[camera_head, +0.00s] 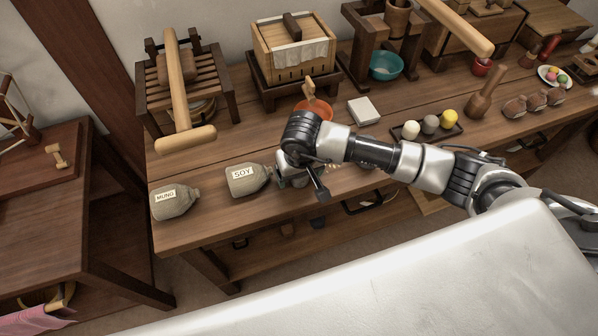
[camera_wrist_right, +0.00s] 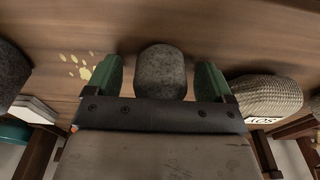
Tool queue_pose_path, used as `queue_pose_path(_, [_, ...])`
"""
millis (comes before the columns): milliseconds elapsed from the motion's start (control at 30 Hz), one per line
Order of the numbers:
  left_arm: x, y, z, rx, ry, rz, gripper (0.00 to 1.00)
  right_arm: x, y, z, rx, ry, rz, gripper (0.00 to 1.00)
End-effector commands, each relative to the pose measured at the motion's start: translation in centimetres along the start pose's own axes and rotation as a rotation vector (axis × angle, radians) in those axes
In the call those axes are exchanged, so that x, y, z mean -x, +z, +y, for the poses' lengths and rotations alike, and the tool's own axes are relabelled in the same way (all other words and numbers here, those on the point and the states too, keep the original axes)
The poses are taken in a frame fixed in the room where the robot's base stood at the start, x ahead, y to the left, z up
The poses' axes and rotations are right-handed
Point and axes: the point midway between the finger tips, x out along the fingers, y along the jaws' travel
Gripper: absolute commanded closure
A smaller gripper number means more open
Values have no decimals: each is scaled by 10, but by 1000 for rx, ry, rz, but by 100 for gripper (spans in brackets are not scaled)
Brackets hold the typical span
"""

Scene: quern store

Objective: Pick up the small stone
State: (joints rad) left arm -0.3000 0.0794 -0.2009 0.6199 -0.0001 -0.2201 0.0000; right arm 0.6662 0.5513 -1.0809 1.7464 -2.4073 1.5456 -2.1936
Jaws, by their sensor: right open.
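A small dark grey rounded stone (camera_wrist_right: 160,72) sits on the wooden bench between the two green fingers of my right gripper (camera_wrist_right: 160,80) in the right wrist view. The fingers are apart, one on each side of the stone, with a narrow gap at each side. In the head view my right gripper (camera_head: 298,182) is low over the front of the bench, just right of the SOY sack, and it hides most or all of the stone. My left gripper is not in view.
The SOY sack (camera_head: 245,180) is close to the gripper's left, and the MUNG sack (camera_head: 175,202) lies farther left. Another dark stone (camera_wrist_right: 12,75) and pale scattered beans (camera_wrist_right: 75,68) show in the wrist view. An orange bowl (camera_head: 314,108) stands behind the gripper.

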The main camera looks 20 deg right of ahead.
Motion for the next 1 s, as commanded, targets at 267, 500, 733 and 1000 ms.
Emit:
queue_pose_path(267, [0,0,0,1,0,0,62,0,0,0,0,0,0,48])
queue_pose_path(500, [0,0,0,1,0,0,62,1,0,0,0,0,1,79])
queue_pose_path(733, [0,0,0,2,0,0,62,2,-1,0,0,0,1,79])
queue_pose_path(1000, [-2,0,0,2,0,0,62,27,-5,0,0,0,6,79])
